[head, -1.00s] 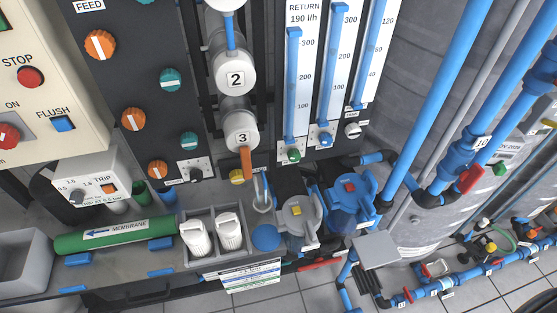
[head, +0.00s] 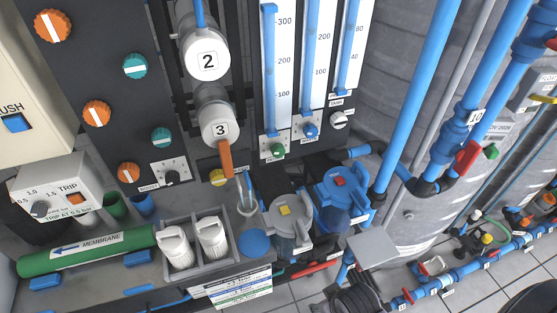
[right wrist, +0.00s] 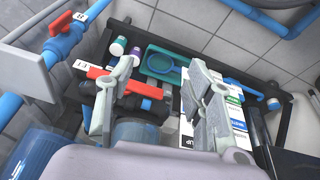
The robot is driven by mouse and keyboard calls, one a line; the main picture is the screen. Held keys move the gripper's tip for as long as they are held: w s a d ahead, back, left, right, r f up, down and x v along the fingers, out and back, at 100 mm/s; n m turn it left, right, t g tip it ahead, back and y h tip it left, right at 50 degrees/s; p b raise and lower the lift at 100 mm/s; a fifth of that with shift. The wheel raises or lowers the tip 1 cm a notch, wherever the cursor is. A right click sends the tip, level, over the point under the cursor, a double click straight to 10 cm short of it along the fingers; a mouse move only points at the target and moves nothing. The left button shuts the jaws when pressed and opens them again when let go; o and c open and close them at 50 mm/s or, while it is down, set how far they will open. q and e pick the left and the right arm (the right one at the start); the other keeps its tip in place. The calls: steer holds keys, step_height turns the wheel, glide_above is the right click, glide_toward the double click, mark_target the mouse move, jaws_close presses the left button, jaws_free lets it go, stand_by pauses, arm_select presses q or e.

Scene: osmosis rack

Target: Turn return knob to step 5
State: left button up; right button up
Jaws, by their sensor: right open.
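In the head view a green knob (head: 278,150) sits at the foot of the leftmost flow tube (head: 273,80), which was under the RETURN label. To its left is a small black knob (head: 172,177) on a white plate with scale marks. Labels by both knobs are too small to read, so I cannot tell which is the return knob or its step. My right gripper (right wrist: 163,75) shows in the right wrist view, its two grey fingers apart with nothing held between them. It points down at the bench, and neither knob shows clearly there. My left gripper is not in view.
Blue pipes (head: 415,95) stand at right. In the right wrist view a red-handled valve (right wrist: 110,76) lies beyond the fingers.

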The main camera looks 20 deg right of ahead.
mark_target(279, 154)
steer(key=w+d+r+t+h+b, duration=0.15)
steer(key=w+r+t, duration=0.3)
steer(key=r, duration=0.45)
steer(key=w+d+r+t+h, duration=0.2)
steer(key=w+r+t, duration=0.3)
steer(key=r, duration=0.4)
steer(key=w+a+r+n+t+y, duration=0.1)
steer(key=a+r, duration=0.1)
steer(key=w+a+r+n+t+y, duration=0.1)
steer(key=w+a+r+n+t, duration=0.1)
steer(key=r, duration=0.1)
steer(key=w+a+r+n+t+y, duration=0.1)
steer(key=a+r+n+t+y, duration=0.1)
steer(key=r, duration=0.1)
steer(key=shift+w+a+r, duration=0.25)
steer(key=shift+w, duration=0.05)
steer(key=w+p, duration=0.2)
steer(key=w, duration=0.6)
steer(key=w+p, duration=0.2)
steer(key=w, duration=0.5)
steer(key=shift+w+a+p, duration=0.2)
steer(key=shift+w+p, duration=0.1)
steer(key=shift+w, duration=0.7)
steer(key=shift+c, duration=0.3)
jaws_close()
